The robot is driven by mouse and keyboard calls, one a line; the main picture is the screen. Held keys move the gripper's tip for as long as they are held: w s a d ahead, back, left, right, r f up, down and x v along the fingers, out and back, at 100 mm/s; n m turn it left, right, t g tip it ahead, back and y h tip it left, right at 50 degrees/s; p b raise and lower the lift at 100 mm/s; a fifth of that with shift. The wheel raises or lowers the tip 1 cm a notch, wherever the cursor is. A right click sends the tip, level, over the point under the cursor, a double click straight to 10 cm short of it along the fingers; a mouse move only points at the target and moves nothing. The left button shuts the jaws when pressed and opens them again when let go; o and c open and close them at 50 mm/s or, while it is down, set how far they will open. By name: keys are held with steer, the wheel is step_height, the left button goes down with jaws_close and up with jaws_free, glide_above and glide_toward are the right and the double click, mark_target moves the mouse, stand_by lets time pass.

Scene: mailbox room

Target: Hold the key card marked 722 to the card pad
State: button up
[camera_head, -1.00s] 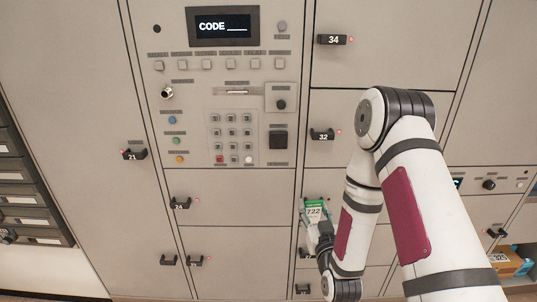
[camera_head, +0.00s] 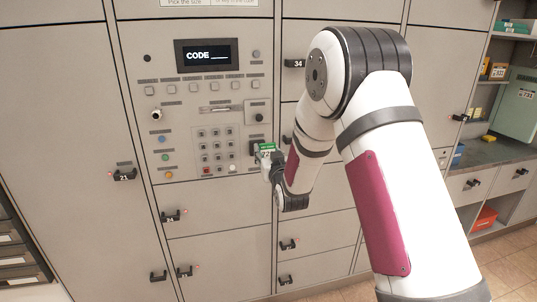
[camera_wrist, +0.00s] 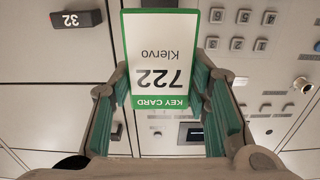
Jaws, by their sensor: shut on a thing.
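The key card (camera_head: 267,148) is white with green borders. In the wrist view the card (camera_wrist: 160,50) appears upside down and reads 722 and Klervo. My gripper (camera_head: 271,163) is shut on it, and one finger lies on each side in the wrist view (camera_wrist: 163,88). The card pad (camera_head: 253,147), a dark square right of the keypad, is partly covered by the card in the head view and hidden in the wrist view. The card is in front of the panel close to the pad; I cannot tell whether they touch.
The number keypad (camera_head: 217,150) is just left of the card. The display (camera_head: 207,55) above reads CODE with blanks. Locker handle 32 (camera_wrist: 76,20) sticks out beside the card. My arm covers lockers on the right; shelves and a counter (camera_head: 493,152) stand farther right.

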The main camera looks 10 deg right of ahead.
steer(key=w+b, duration=0.3)
steer(key=w, duration=0.3)
steer(key=w+b, duration=0.4)
steer(key=w, duration=0.1)
steer(key=shift+w+f, duration=0.2)
steer(key=shift+w, duration=0.15)
steer(key=shift+s+r+p, duration=0.1)
steer(key=shift+s+p, duration=2)
steer(key=shift+s, duration=3)
